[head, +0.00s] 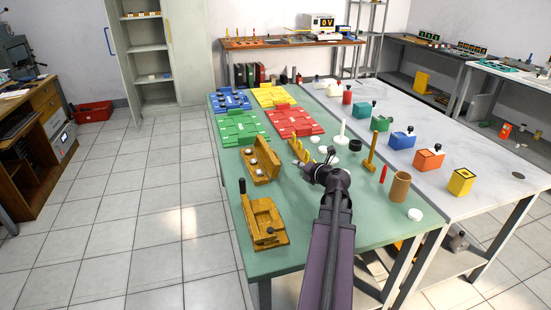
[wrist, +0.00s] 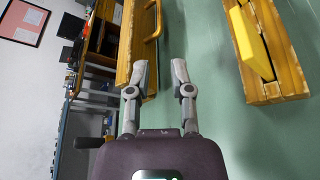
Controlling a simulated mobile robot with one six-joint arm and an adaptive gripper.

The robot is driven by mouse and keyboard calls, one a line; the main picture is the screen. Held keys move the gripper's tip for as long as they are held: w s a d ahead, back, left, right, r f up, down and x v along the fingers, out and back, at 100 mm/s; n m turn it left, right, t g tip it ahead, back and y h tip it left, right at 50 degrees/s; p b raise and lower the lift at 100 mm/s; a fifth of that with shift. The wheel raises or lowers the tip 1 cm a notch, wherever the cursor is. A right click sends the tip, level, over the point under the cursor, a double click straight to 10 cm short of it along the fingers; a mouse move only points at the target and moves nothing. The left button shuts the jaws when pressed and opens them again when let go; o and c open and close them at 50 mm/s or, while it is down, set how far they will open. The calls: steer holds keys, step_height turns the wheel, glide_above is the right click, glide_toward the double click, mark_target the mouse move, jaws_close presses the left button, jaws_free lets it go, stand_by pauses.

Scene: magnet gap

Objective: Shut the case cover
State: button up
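A wooden case (head: 258,175) lies on the green table in the head view, with a panel that looks like its raised cover (head: 267,158). I cannot tell for certain that this is the task's case. My gripper (head: 303,150) is to the right of it, above the table. In the wrist view my gripper (wrist: 160,72) is open, with green surface showing between its fingers and nothing held. A wooden panel with a curved handle (wrist: 154,22) is close to the left finger; contact cannot be told. A wooden frame with a yellow block (wrist: 249,42) is at right, apart from the fingers.
A wooden stand with a black lever (head: 264,222) is at the table's front left. Blue, yellow, green and red trays (head: 238,128) fill the back. A brown cup (head: 400,187) and a wooden post (head: 371,152) stand at right. Green surface is bare at front middle.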

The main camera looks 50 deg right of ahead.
mark_target(277, 156)
steer(key=shift+w, duration=0.1)
steer(key=b+x, duration=0.3)
steer(key=x, duration=1)
steer(key=shift+w+d+f, duration=0.1)
steer(key=shift+w, duration=0.2)
jaws_close()
